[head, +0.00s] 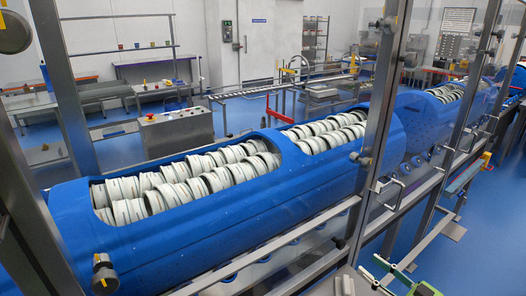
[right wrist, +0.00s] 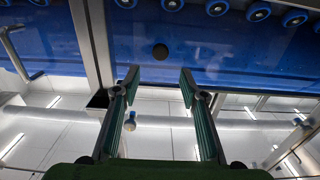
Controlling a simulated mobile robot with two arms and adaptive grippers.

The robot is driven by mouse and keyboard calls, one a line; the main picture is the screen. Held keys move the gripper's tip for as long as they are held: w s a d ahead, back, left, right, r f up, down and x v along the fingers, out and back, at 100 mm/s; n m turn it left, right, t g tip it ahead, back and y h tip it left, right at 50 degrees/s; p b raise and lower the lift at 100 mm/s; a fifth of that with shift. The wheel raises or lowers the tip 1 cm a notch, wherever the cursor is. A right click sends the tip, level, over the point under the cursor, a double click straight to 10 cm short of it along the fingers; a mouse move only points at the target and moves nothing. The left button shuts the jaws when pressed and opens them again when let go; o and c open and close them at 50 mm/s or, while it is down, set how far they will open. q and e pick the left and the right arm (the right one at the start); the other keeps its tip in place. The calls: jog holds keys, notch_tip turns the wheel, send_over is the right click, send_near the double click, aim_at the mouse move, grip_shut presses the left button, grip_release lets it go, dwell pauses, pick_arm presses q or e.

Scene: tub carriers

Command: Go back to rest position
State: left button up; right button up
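My right gripper (head: 398,276) shows at the bottom right of the head view, in front of the metal frame. In the right wrist view its two green-sided fingers (right wrist: 160,84) stand wide apart, with nothing between them. A blue carrier surface and a dark round knob lie beyond the fingertips. My left gripper is in neither view. The long blue tub carrier (head: 225,228) fills the middle of the head view, with rows of white round tubs (head: 190,180) in its openings.
Metal posts (head: 375,140) and a rail (head: 285,245) with clear panels stand between me and the carrier. A second blue carrier (head: 420,118) continues at the right. Behind are a control box (head: 176,128) and workbenches. Blue floor (head: 470,250) is open at the lower right.

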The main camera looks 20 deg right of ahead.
jog(key=s+a+f+m+g+h, duration=0.1)
jog(key=a+f+g+h, duration=0.1)
jog(key=a+f, duration=0.1)
jog(key=s+a+f+m+g+h, duration=0.1)
jog(key=s+a+f+h, duration=0.1)
jog(key=a+f, duration=0.2)
jog(key=s+a+f+m+g+h, duration=0.1)
jog(key=a+f+g+h, duration=0.1)
jog(key=a+f, duration=0.2)
jog(key=shift+s+a+g, duration=0.15)
jog(key=shift+s+a, duration=0.05)
jog(key=shift+a, duration=0.25)
jog(key=shift+s+a+g, duration=0.15)
jog(key=shift+s+a, duration=0.05)
jog(key=shift+a, duration=0.25)
jog(key=s+a+r+n+g, duration=0.1)
jog(key=s+a+g, duration=0.4)
jog(key=s, duration=0.4)
jog(key=s+a+g, duration=0.3)
jog(key=s+a, duration=0.3)
jog(key=s, duration=0.3)
notch_tip(320, 180, down, 25)
jog(key=s+g, duration=0.1)
jog(key=s, duration=0.1)
jog(key=s+d+f+g, duration=0.1)
jog(key=s+d+f, duration=0.2)
jog(key=s+f, duration=1.3)
jog(key=shift+s, duration=0.45)
